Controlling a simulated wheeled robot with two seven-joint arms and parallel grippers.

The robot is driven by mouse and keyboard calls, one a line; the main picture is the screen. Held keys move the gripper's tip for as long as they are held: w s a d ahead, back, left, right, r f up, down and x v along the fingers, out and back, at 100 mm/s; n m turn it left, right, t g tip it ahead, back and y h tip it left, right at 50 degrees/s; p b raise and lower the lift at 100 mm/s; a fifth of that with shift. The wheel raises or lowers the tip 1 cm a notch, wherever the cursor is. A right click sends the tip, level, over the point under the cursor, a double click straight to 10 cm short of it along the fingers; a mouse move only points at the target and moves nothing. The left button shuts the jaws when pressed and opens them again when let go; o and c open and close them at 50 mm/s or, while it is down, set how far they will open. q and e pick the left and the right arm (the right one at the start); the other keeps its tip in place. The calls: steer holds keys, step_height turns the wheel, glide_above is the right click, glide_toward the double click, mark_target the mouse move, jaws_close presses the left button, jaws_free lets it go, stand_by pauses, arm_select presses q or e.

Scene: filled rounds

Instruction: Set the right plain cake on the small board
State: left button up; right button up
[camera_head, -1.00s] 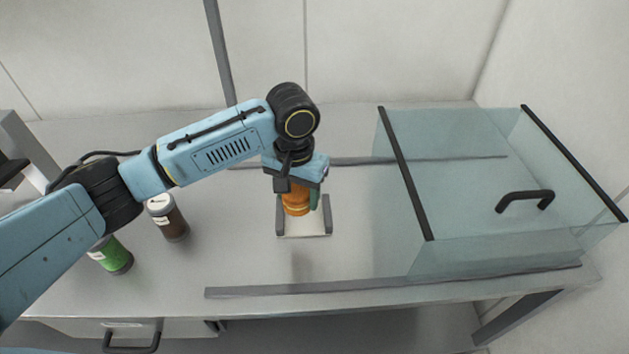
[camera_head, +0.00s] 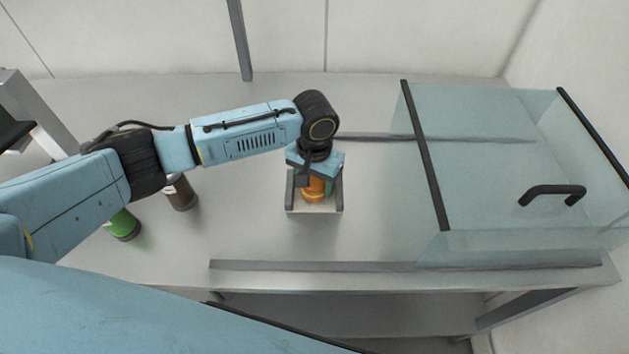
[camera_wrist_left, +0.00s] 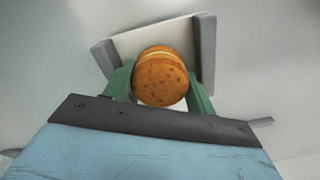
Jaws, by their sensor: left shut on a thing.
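The plain cake (camera_head: 313,190) is a round orange-brown cake, held at the small board (camera_head: 312,208), which is whitish with grey side rails. In the left wrist view the cake (camera_wrist_left: 161,76) sits between the green fingers of my left gripper (camera_wrist_left: 160,88), with the board (camera_wrist_left: 148,38) behind it. My left gripper (camera_head: 316,188) is shut on the cake. The cake is over the board, between its rails; I cannot tell whether it touches the surface. My right gripper is not in view.
A glass case (camera_head: 480,165) with a black handle (camera_head: 552,190) stands on the right of the table. A brown jar (camera_head: 182,195) and a green jar (camera_head: 122,225) stand on the left under my arm. A grey strip (camera_head: 330,266) runs along the front edge.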

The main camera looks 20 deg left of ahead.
mark_target(315, 179)
arm_select(q)
steer(key=shift+f, duration=0.2)
steer(key=o, duration=0.4)
step_height(315, 179, up, 12)
steer(key=shift+r+p, duration=0.15)
steer(key=shift+p, duration=0.25)
stand_by(0.3)
